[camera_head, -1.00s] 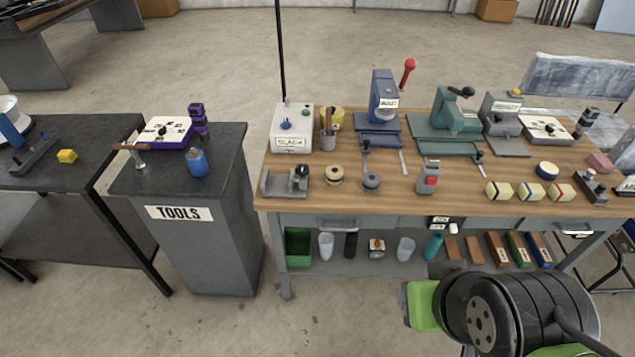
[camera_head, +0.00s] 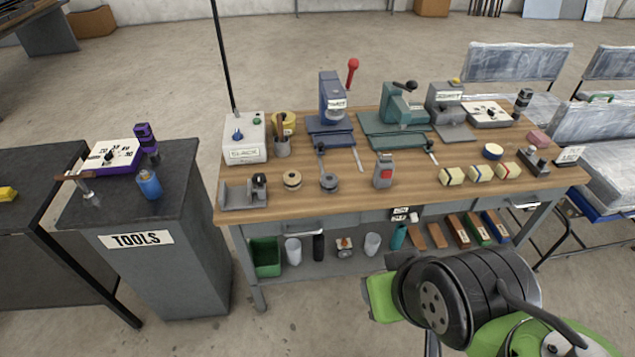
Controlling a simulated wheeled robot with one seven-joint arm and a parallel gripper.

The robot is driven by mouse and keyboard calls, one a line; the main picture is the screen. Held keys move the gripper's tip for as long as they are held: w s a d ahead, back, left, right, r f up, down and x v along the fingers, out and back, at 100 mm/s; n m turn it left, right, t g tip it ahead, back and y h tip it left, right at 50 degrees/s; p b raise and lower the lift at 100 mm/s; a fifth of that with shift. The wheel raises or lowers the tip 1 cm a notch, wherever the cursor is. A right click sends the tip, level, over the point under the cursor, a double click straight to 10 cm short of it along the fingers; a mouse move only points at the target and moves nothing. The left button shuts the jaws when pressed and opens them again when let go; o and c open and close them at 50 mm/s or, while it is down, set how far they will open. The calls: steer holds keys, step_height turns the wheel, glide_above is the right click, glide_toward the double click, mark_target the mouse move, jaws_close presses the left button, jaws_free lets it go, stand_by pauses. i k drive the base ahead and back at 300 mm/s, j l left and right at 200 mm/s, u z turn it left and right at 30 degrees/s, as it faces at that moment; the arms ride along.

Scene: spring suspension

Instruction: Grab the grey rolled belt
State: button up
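A small grey roll (camera_head: 329,182), which looks like the grey rolled belt, lies on the wooden workbench (camera_head: 300,200) near its front edge, left of centre. A similar tan roll (camera_head: 292,180) lies just left of it, apart. Nothing covers the grey roll. My green and black arm shows at the lower right, in front of the bench and to the right of the roll. The fingers of my gripper are not visible.
Left of the grey roll is a grey metal holder (camera_head: 241,195); right of it is a grey device with a red button (camera_head: 384,171). Presses (camera_head: 333,105) stand behind. A TOOLS cabinet (camera_head: 165,260) stands left of the bench, with a floor gap between. Covered chairs (camera_head: 515,65) are at right.

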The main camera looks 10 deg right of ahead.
mark_target(328, 183)
steer(key=i+j+u, duration=0.2)
steer(key=i+u, duration=0.65)
steer(key=i, duration=0.15)
